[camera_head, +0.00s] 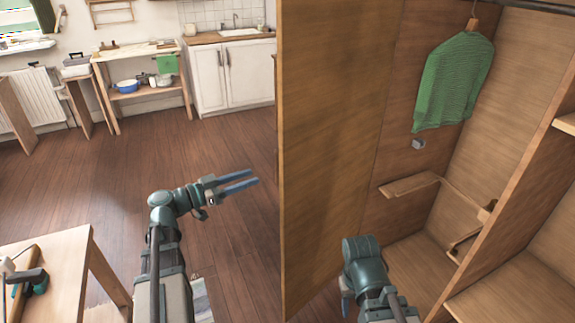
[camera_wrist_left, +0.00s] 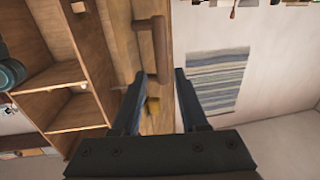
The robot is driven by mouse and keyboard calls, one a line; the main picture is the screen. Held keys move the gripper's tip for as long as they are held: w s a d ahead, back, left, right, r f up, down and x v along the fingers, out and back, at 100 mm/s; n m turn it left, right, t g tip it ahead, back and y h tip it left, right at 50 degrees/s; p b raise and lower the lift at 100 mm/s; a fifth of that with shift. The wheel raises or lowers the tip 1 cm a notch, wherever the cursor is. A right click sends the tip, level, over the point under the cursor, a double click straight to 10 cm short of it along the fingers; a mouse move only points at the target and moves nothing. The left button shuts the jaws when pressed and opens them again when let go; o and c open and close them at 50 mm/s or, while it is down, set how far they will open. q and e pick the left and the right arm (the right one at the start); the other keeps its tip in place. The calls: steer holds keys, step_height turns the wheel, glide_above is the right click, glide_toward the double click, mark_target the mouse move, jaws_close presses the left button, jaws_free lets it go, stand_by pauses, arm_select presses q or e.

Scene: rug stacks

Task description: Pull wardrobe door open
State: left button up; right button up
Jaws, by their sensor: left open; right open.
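The wardrobe door (camera_head: 335,140) is a tall wooden panel standing swung out from the wardrobe (camera_head: 400,90), whose inside is exposed. My left gripper (camera_head: 240,182) is open and empty, to the left of the door's outer side, fingers pointing at it. In the left wrist view, a brown bar handle (camera_wrist_left: 161,50) sits on the wood just beyond the open fingertips (camera_wrist_left: 156,75), not between them. The handle is hidden in the head view. My right gripper (camera_head: 346,291) is low by the door's inner side, partly hidden by its own arm.
A green sweater (camera_head: 455,80) hangs inside the wardrobe, above a wooden hanger-like piece (camera_head: 412,184). A wooden table (camera_head: 50,275) with tools stands at lower left. A striped rug (camera_wrist_left: 217,82) hangs or lies beyond the door. Floor left of the door is clear.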

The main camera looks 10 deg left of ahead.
arm_select(q)
steer(key=x, duration=1.3)
steer(key=shift+w+d, duration=0.15)
steer(key=shift+w, duration=0.15)
steer(key=shift+f, duration=0.1)
jaws_close()
stand_by(1.0)
